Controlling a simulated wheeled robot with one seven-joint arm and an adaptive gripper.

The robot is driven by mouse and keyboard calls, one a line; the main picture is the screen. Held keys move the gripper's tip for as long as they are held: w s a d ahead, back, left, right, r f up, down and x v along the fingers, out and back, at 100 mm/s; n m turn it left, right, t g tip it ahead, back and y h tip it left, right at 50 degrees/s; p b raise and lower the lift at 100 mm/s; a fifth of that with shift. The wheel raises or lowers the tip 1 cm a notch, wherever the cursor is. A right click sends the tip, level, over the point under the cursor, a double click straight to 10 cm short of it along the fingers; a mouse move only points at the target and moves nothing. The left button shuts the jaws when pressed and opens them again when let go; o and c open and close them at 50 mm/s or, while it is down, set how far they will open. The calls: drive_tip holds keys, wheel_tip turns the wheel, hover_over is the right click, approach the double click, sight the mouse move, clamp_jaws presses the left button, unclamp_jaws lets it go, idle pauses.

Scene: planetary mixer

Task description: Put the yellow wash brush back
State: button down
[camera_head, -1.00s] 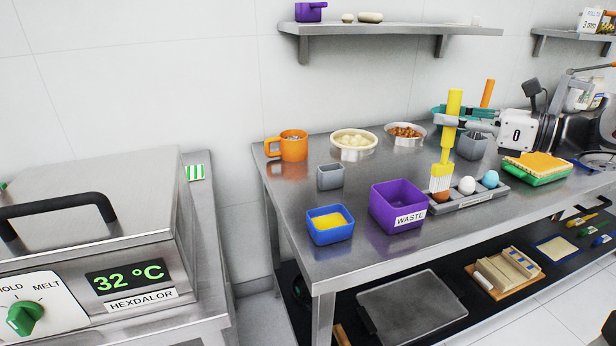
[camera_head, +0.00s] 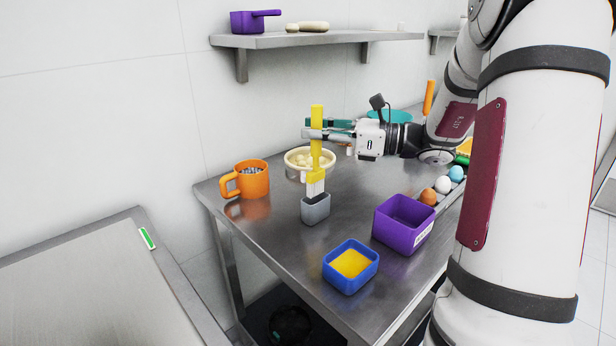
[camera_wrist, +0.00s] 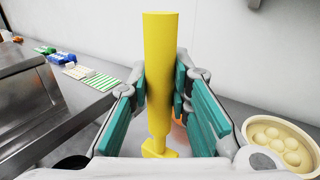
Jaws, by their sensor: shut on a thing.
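The yellow wash brush (camera_head: 317,140) is upright, with its white bristles (camera_head: 315,186) pointing down. My gripper (camera_head: 312,130) is shut on the brush's handle, coming from the right. In the wrist view the yellow handle (camera_wrist: 160,75) stands between the teal finger pads. The bristle end is at the mouth of a small grey square cup (camera_head: 316,209) on the steel table. It overlaps the cup's opening in the head view; I cannot tell how deep it is inside. The cup is not clearly visible in the wrist view.
An orange mug (camera_head: 251,183) stands left of the cup, and a cream bowl (camera_head: 298,164) stands behind it. A blue tub (camera_head: 350,267) and a purple waste bin (camera_head: 403,224) stand in front and to the right. My arm hides the table's right part.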

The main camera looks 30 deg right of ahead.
sight(316, 161)
drive_tip(key=shift+f+b, duration=0.6)
drive_tip(key=shift+f, duration=2.6)
drive_tip(key=c, duration=1.5)
unclamp_jaws()
